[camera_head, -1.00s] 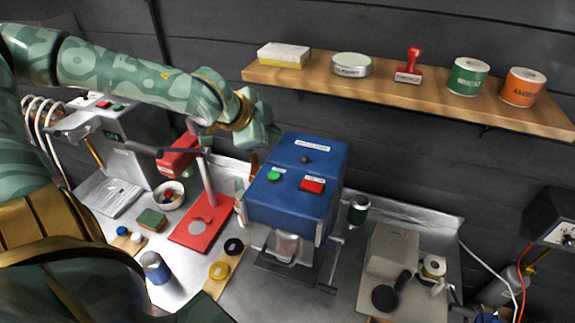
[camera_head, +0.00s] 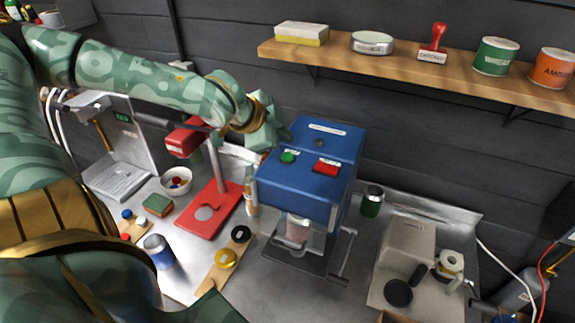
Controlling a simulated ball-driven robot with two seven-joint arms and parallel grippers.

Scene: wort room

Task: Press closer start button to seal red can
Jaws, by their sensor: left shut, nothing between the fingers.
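The closer is the blue machine (camera_head: 300,187) on the steel counter. Its green button (camera_head: 288,157) is on the top left, and a red button (camera_head: 327,168) is to its right. A reddish can (camera_head: 298,229) stands in the bay under the head, partly hidden by what looks like a clear guard. My left gripper (camera_head: 277,140) is shut and empty at the closer's upper left edge. It is just behind and above the green button and appears apart from it. The small labels by the buttons are too small to read. My right gripper is not in view.
A red press (camera_head: 212,211) stands left of the closer, near my left forearm. A wooden strip with caps (camera_head: 213,273) and a blue can (camera_head: 158,252) are in front. A green can (camera_head: 371,201) stands right. A shelf (camera_head: 400,70) runs above.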

